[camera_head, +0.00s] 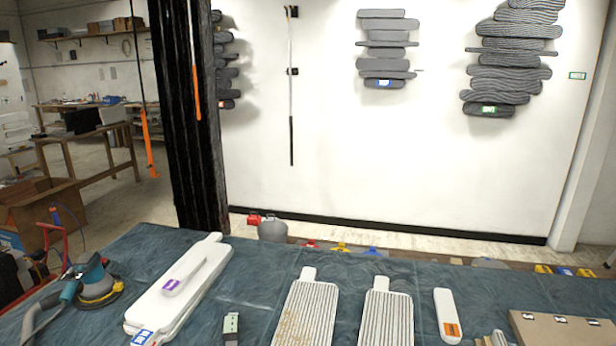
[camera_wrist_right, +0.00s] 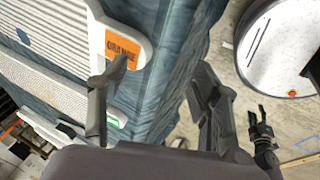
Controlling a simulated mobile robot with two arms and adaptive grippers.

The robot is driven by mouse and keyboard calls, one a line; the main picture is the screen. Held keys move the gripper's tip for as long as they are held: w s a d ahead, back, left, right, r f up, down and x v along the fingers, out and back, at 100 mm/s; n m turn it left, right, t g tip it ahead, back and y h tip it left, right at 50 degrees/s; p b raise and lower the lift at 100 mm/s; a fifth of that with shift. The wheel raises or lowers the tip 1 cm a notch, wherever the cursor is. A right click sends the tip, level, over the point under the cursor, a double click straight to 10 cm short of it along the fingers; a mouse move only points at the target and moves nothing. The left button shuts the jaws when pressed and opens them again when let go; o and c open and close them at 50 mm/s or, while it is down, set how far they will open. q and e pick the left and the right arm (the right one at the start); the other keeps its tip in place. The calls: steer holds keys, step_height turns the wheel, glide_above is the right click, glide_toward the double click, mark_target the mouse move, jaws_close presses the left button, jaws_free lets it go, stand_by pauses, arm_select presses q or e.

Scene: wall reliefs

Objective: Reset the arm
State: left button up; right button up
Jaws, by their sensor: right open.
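My right gripper (camera_wrist_right: 150,100) is open in the right wrist view, its dark fingers spread apart with nothing held between them. It is near the edge of the cloth-covered table (camera_wrist_right: 172,60). A dark gripper-like part, apparently my left gripper (camera_wrist_right: 262,128), shows at the right of that view; its jaw state is unclear. No arm of mine shows clearly in the head view. A white piece with an orange label (camera_head: 447,310) lies on the table; an orange-labelled white piece also shows in the wrist view (camera_wrist_right: 122,48).
Ribbed white boards (camera_head: 306,310) and a stacked white piece with a purple label (camera_head: 187,272) lie on the table. A sander (camera_head: 92,282) stands at the left and a tan board (camera_head: 560,328) at the right. Grey reliefs (camera_head: 388,45) hang on the wall behind.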

steer(key=s+d+m+h, duration=0.2)
steer(key=s+d+m, duration=0.2)
steer(key=s+m, duration=0.95)
step_height(320, 180, down, 26)
steer(key=g, duration=0.2)
steer(key=s+d+f+g, duration=0.1)
steer(key=s+d+f, duration=0.1)
steer(key=s+f, duration=1.4)
steer(key=shift+s+d, duration=0.15)
steer(key=shift+s, duration=0.3)
